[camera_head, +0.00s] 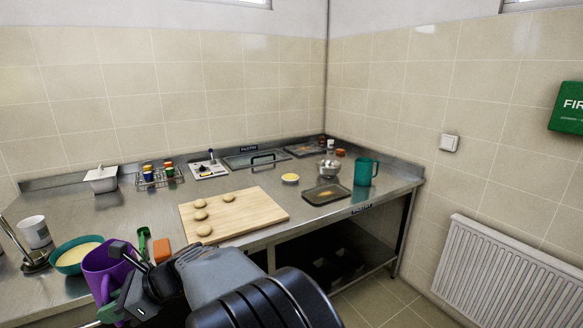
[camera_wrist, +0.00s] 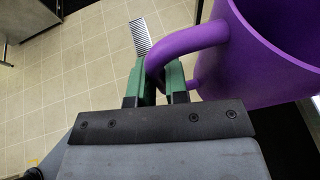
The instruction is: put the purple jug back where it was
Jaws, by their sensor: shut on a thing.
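The purple jug (camera_head: 103,268) is at the lower left in the head view, at the front edge of the counter. My gripper (camera_head: 127,296) is beside it, at its right. In the wrist view the jug (camera_wrist: 268,55) fills the upper right, and its handle passes between the green fingers of my gripper (camera_wrist: 162,82), which are shut on it. The jug looks roughly upright in the head view. Its base is hidden, so I cannot tell whether it touches anything.
A wooden board (camera_head: 250,209) with several dough pieces lies mid-counter. A teal jug (camera_head: 365,172) stands at the far right, beside a dark tray (camera_head: 327,194).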

